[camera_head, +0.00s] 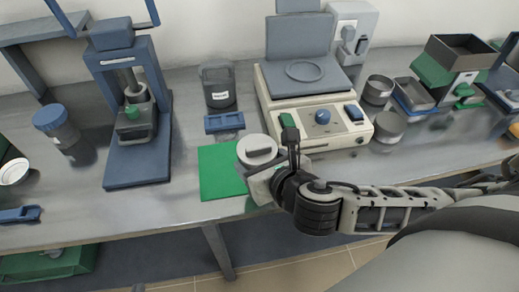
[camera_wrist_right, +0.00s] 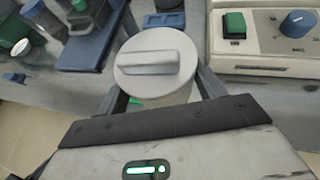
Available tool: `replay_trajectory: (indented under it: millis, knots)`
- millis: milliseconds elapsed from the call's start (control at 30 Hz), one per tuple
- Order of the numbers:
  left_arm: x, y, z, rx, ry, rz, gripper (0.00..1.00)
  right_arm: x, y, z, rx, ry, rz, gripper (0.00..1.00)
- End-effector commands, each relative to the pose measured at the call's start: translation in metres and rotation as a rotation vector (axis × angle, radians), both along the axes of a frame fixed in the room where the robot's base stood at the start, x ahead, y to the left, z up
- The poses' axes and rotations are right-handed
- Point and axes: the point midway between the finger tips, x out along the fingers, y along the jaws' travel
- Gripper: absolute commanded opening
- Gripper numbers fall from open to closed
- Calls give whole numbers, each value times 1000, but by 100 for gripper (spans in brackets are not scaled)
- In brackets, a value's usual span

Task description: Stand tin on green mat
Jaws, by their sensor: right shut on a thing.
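The tin (camera_head: 257,149) is a light grey round can with a lid. In the right wrist view the lid (camera_wrist_right: 157,58) shows a raised bar handle. My right gripper (camera_head: 262,168) is shut on the tin, with a finger on each side of it in the right wrist view (camera_wrist_right: 160,90). The green mat (camera_head: 221,172) lies flat near the table's front edge. The tin is at the mat's right side and covers part of it in the head view. I cannot tell whether the tin touches the mat. My left gripper is not in view.
A hot plate device (camera_head: 310,105) with a blue knob stands just behind and right of the tin. A blue tray (camera_head: 225,122) and a dark labelled container (camera_head: 218,86) are behind the mat. A blue press (camera_head: 138,120) stands to the left.

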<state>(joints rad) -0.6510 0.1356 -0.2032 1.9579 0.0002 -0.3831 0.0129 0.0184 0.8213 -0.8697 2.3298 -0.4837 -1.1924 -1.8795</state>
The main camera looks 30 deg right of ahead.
Motion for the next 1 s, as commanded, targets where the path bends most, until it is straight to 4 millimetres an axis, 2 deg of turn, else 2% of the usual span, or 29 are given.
replay_trajectory:
  millis: [167, 267, 500, 600, 700, 767, 867, 1000]
  knots:
    - [0, 0, -5, 0, 2, 1, 0, 10, 36, -1, 16, -3, -41, 41]
    - [0, 0, -6, -1, 1, 1, 0, 15, 66, 3, 19, -1, -63, 41]
    - [3, -1, -4, -6, -11, 0, 0, 17, 141, 29, 13, 2, -79, 41]
    - [2, -1, -5, -5, -8, 0, 0, 15, 161, 39, 6, 0, -77, 41]
    - [2, -1, -6, -5, -5, -1, 0, 13, 171, 46, 2, -1, -75, 41]
    - [2, -2, -7, -6, -4, -1, 0, 13, 172, 46, -2, 0, -76, 41]
    - [1, -2, -7, -5, -3, -3, 0, 17, 160, 41, -6, 0, -79, 41]
    - [1, -2, -8, -5, -2, -4, 0, 27, 131, 27, -11, 1, -80, 41]
